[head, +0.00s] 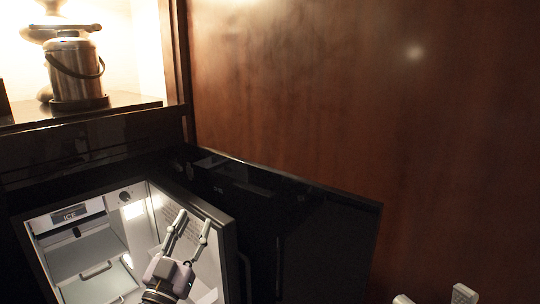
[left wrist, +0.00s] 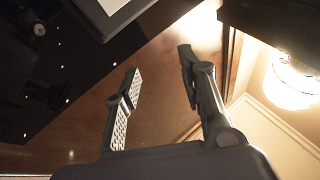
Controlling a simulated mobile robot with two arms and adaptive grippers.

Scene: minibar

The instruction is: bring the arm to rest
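My left gripper (head: 194,218) is in front of the open minibar fridge (head: 85,254) in the head view, between its lit interior and its door. Its two fingers point up and stand apart, with nothing between them. The left wrist view also shows the left gripper (left wrist: 160,78) open and empty. Two pale fingertips of my right gripper (head: 433,296) show at the bottom right of the head view, apart from each other. The rest of the right gripper is out of frame.
The dark fridge door (head: 320,225) stands open to the right. A metal ice bucket (head: 76,68) with a dark handle stands on the shelf (head: 130,101) at upper left. A brown wood panel (head: 370,90) fills the back right.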

